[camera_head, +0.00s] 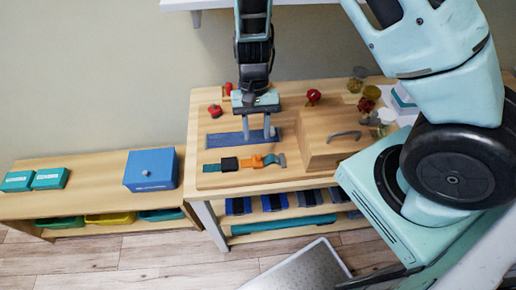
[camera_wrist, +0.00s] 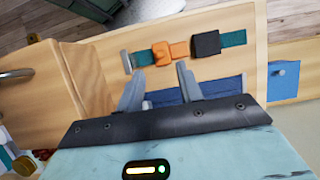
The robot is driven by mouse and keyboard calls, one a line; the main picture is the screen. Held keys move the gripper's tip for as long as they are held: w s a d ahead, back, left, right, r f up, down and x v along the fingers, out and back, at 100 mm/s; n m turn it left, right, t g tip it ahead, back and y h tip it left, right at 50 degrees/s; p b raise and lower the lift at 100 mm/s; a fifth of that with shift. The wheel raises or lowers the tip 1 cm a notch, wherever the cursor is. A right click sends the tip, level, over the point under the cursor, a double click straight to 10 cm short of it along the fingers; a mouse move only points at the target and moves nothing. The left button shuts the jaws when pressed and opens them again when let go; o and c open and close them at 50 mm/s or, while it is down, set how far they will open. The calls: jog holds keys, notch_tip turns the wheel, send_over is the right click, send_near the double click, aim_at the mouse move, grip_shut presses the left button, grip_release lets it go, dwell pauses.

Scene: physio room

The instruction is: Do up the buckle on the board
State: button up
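The buckle lies on the wooden board (camera_head: 215,180) near its front edge. Its orange half (camera_head: 257,161) is left of its black half (camera_wrist: 206,43) in the wrist view, on teal straps (camera_wrist: 233,39). The orange half's prong side faces the black half. A grey piece (camera_wrist: 127,62) ends the orange half's strap. My gripper (camera_head: 256,137) points down over the blue strip (camera_head: 225,139), behind the buckle. Its fingers are apart with nothing between them, and it is not touching the buckle.
A wooden block with a grey handle (camera_head: 344,135) stands right of the strip. Red knobs (camera_head: 313,96) and jars (camera_head: 356,80) are at the back. A blue box (camera_head: 150,170) sits on the low bench at left. The table's front edge is close to the buckle.

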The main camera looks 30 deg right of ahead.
aim_at(257, 156)
jog(key=x, duration=0.6)
jog(key=shift+s+f, duration=0.25)
jog(key=shift+f, duration=0.05)
jog(key=shift+a+p, duration=0.15)
jog(key=shift+p, duration=0.15)
grip_shut()
